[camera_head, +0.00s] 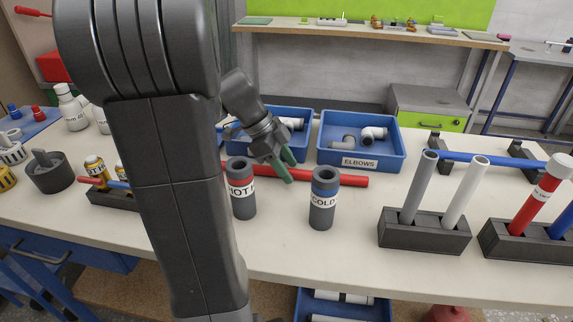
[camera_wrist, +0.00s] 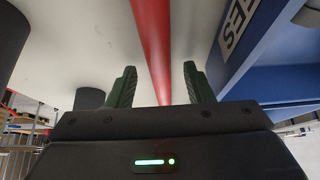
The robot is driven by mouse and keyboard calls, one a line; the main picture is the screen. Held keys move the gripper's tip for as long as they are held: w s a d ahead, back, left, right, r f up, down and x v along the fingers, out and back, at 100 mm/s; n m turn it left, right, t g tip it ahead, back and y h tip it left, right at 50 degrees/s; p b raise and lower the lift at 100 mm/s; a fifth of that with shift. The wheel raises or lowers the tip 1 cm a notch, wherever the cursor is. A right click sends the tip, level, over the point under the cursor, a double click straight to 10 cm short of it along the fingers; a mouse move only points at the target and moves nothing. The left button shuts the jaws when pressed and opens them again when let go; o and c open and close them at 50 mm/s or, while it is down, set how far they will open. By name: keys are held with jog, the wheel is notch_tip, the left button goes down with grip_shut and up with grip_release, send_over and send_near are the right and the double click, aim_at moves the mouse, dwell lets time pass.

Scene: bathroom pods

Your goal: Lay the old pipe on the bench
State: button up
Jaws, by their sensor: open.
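A red pipe (camera_head: 335,178) lies flat on the pale bench (camera_head: 280,245), behind the HOT and COLD cylinders. My gripper (camera_head: 287,170) is over it, pointing down, with green fingers. In the wrist view the red pipe (camera_wrist: 152,45) runs between the two spread fingers of my gripper (camera_wrist: 159,70), with a gap visible on each side. The gripper is open and holds nothing. The pipe's left part is hidden behind the HOT cylinder and my arm in the head view.
The HOT cylinder (camera_head: 241,190) and COLD cylinder (camera_head: 322,200) stand in front of the pipe. The ELBOWS bin (camera_head: 360,162) is close behind it. A block with two upright pipes (camera_head: 425,232) and a blue pipe on stands (camera_head: 480,158) are right. Front bench centre is clear.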

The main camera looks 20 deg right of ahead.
jog(key=p+v, duration=0.2)
jog(key=v, duration=1.1)
jog(key=shift+w+r, duration=0.2)
jog(key=shift+r, duration=0.1)
jog(key=shift+a+f, duration=0.1)
jog(key=b+x, duration=0.2)
jog(key=x, duration=1.1)
jog(key=shift+s, duration=0.15)
jog(key=shift+s+d+f, duration=0.1)
jog(key=shift+d+f, duration=0.05)
jog(key=shift+d, duration=0.05)
jog(key=shift+a+r+p, duration=0.1)
jog(key=shift+r+p, duration=1.2)
jog(key=shift+r, duration=0.1)
